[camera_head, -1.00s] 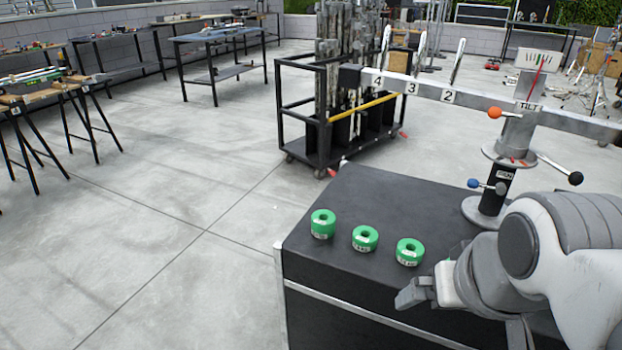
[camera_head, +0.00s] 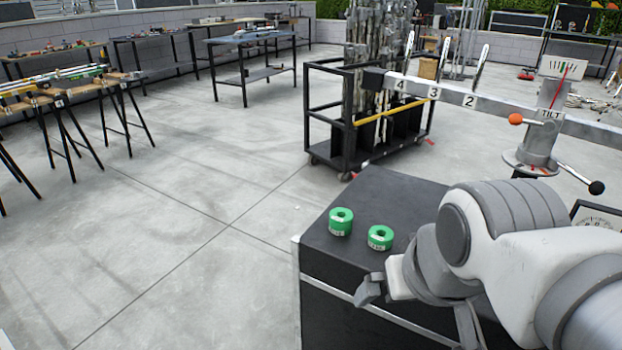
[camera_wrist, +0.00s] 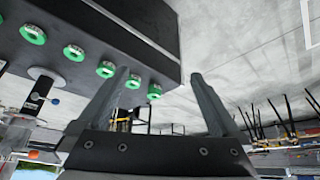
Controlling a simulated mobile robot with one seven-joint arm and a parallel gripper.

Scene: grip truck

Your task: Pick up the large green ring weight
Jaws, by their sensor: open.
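Several green ring weights stand in a row on a black case. In the head view two show: the left one (camera_head: 340,221) looks a little taller than the right one (camera_head: 380,237). My arm hides the rest of the row. In the wrist view the row runs from a ring at upper left (camera_wrist: 33,33) to one between my fingers in the picture (camera_wrist: 155,91). I cannot tell for sure which is the large one. My gripper (camera_wrist: 160,76) is open and empty. In the head view my gripper (camera_head: 369,289) is at the case's near edge, apart from the two visible rings.
The black case (camera_head: 375,200) has bare top behind the rings. A grey post with a tilt head (camera_head: 535,150) and a numbered beam (camera_head: 430,92) stand at the back right. A black cart (camera_head: 345,120) stands behind.

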